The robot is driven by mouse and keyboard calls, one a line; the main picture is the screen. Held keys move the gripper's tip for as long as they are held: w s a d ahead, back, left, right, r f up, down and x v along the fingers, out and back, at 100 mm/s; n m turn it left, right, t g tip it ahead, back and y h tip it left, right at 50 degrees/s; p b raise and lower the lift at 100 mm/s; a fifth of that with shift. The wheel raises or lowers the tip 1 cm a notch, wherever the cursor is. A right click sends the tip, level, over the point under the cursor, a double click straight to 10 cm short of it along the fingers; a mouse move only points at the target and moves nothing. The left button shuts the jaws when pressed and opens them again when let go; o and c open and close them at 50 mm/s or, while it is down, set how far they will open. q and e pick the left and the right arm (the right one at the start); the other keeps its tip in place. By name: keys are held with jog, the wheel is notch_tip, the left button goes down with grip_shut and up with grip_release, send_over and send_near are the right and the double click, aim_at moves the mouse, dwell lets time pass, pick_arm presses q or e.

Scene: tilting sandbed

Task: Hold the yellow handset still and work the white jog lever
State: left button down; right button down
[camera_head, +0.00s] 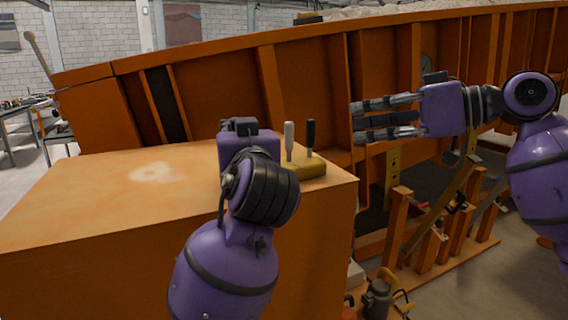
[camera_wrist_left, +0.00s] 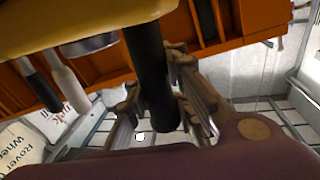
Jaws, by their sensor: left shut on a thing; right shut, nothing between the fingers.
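The yellow handset (camera_head: 304,170) sits on top of the orange box near its right end; its left part is hidden behind my left gripper (camera_head: 249,142). The white jog lever (camera_head: 289,141) stands upright on it, with a black lever (camera_head: 310,138) to its right. In the left wrist view the handset (camera_wrist_left: 85,22) is at the top, with the white lever (camera_wrist_left: 68,85) to the left. My left gripper's fingers (camera_wrist_left: 153,75) are shut on a thick black post (camera_wrist_left: 149,80) of the handset. My right gripper (camera_head: 360,122) is shut and empty, right of the levers and apart from them.
The orange box top (camera_head: 90,205) is clear on its left side. A large tilted orange sandbed (camera_head: 310,75) rises behind. Orange posts (camera_head: 430,250) and a dark canister (camera_head: 377,300) stand low at the right.

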pick_arm(q)
jog(key=c, duration=1.4)
grip_release()
jog(key=shift+c, duration=0.2)
